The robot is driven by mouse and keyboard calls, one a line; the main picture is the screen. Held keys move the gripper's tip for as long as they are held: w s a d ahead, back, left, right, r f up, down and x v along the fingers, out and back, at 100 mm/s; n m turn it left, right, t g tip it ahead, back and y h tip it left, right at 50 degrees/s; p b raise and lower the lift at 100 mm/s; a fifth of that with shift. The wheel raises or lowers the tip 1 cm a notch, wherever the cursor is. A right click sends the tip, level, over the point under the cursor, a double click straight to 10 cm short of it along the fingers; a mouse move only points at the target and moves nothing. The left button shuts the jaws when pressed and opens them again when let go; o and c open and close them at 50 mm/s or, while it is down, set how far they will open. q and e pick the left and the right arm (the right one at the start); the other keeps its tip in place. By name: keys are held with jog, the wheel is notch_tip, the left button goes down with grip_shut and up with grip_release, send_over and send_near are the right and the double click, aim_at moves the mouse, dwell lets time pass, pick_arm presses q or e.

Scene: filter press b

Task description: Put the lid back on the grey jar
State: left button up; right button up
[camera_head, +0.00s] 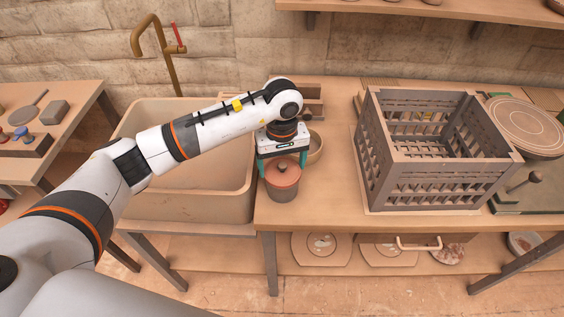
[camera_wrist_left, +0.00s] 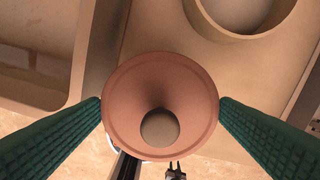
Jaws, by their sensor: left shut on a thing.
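My left gripper (camera_head: 282,164) points down at the front left part of the table. Its green fingers are shut on the sides of a round reddish-brown lid (camera_head: 284,177) with a knob. The lid also shows in the left wrist view (camera_wrist_left: 130,88), level between the fingers, knob toward the camera. A grey-brown jar body (camera_head: 282,195) shows directly below the lid in the head view. I cannot tell whether the lid rests on it or hovers just above. My right gripper is not in view.
A bowl (camera_head: 316,147) stands just behind the gripper. A large slatted crate (camera_head: 437,183) stands to the right, with a round board (camera_head: 525,125) beyond it. A deep sink (camera_head: 185,205) lies left of the table. The table between jar and crate is clear.

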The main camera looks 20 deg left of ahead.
pick_arm(q)
jog(key=shift+f+b, duration=0.2)
jog(key=shift+b, duration=0.65)
dwell(0.6)
dwell(0.4)
jog(key=o, duration=0.8)
jog(key=shift+o, duration=0.2)
jog(key=shift+r+p, duration=1.35)
jog(key=shift+r, duration=2.2)
grip_shut()
